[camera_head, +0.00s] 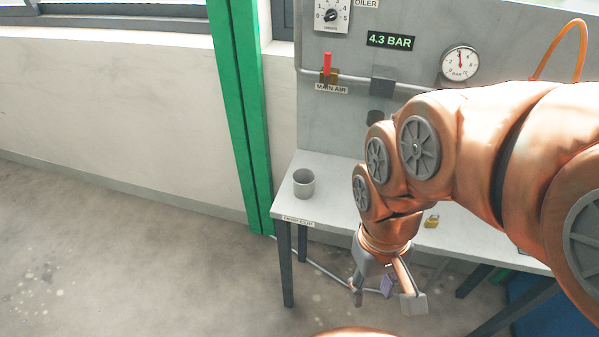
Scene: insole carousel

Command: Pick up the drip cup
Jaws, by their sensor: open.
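The drip cup (304,184) is a small grey cup standing upright near the left end of a light grey table. Its dark inside shows from above. My gripper (386,298) hangs pointing down in front of the table's front edge, to the right of the cup and nearer to me. Its fingers are spread apart with nothing seen between them. The gripper and cup are well apart. My orange arm comes in from the right and hides part of the table and panel.
The table (335,205) has a label on its front left edge. A brass padlock (432,221) lies right of my wrist. Behind stands a grey panel (325,125) with a red-handled valve (327,66), gauge (460,63) and display. A green post (240,110) rises left of the table. Open floor lies left.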

